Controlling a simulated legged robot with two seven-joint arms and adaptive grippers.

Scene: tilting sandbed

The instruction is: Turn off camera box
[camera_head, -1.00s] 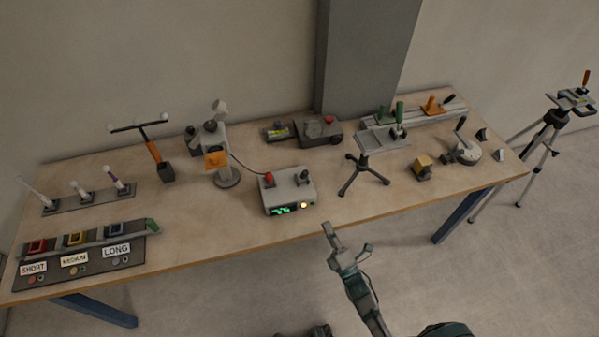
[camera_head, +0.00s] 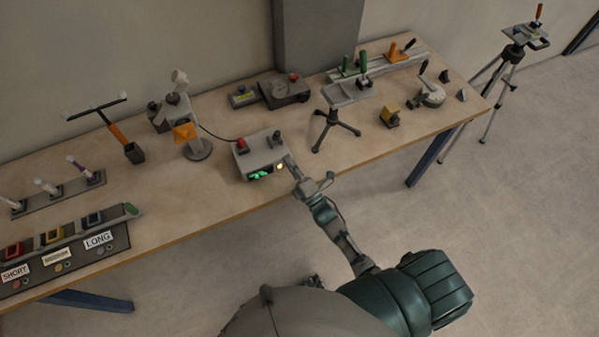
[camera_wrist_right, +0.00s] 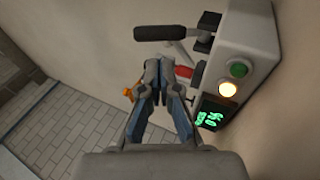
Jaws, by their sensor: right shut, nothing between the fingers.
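The camera box (camera_head: 261,158) is a grey box on the table near its front edge. It has a red knob and a black knob on top. Its front carries a lit green display (camera_head: 260,174) and a glowing yellow light. In the right wrist view the box (camera_wrist_right: 243,38) stands at the right, with a green button (camera_wrist_right: 238,69), a glowing yellow button (camera_wrist_right: 228,89) and the display. My right gripper (camera_head: 290,163) is shut and empty at the box's front right corner. In the wrist view its fingertips (camera_wrist_right: 163,68) are left of the buttons; contact is unclear. My left gripper is not seen.
A black tripod stand (camera_head: 333,130) is right of the box. A lamp-like stand (camera_head: 196,148) with an orange part is left, with a cable to the box. A panel labelled SHORT and LONG (camera_head: 112,252) lies at the front left. Table is clear between panel and box.

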